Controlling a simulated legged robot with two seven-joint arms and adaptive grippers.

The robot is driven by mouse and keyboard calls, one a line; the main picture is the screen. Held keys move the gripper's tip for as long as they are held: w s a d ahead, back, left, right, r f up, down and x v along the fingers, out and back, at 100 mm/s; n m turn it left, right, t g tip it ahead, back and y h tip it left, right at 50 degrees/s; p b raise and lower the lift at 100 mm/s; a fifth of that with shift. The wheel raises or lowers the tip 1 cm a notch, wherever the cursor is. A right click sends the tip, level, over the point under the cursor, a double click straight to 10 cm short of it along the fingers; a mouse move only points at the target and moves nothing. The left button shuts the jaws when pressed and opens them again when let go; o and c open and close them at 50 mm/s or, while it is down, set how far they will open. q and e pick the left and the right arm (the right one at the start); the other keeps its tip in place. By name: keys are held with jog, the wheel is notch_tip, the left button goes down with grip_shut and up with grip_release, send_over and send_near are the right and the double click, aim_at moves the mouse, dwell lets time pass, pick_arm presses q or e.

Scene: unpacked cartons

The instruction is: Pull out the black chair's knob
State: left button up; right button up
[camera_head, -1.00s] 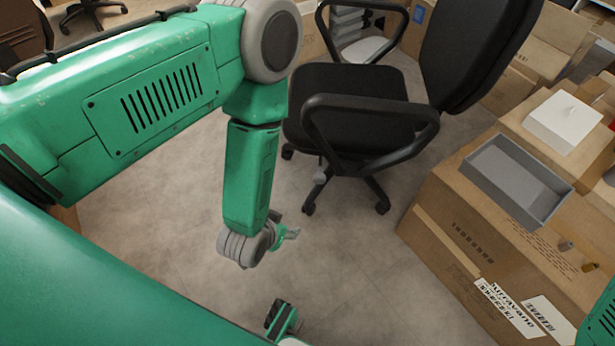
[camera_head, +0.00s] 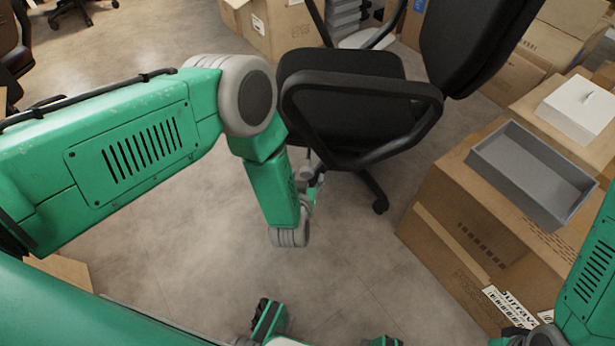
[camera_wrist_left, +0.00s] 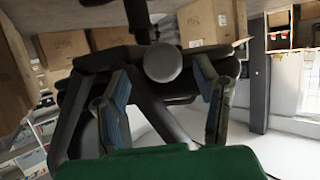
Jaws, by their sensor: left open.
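The black chair (camera_head: 350,105) stands at upper middle in the head view, with its seat, backrest and armrests showing. Its knob (camera_head: 306,172) is a small grey round piece under the seat's near edge. In the left wrist view the knob (camera_wrist_left: 163,62) shows as a grey disc between the two fingers. My left gripper (camera_head: 317,188) is beside the knob, partly hidden behind my own forearm. In the left wrist view the left gripper (camera_wrist_left: 165,95) is open, with its fingers apart on both sides of the knob. I cannot see contact. My right gripper is not clearly visible.
A large carton (camera_head: 470,235) with a grey tray (camera_head: 530,172) and a white box (camera_head: 577,108) on it stands right of the chair. More cartons (camera_head: 280,28) stand behind the chair. The floor (camera_head: 200,235) left of my left forearm is clear.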

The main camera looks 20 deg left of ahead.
aim_at(305, 175)
pick_arm(q)
jog(key=shift+b+x, duration=0.4)
jog(key=shift+x, duration=0.8)
jog(key=shift+w+a, duration=0.2)
jog(key=shift+w, duration=0.05)
jog(key=shift+w+a+f, duration=0.1)
jog(key=shift+a, duration=0.1)
jog(key=shift+c, duration=0.5)
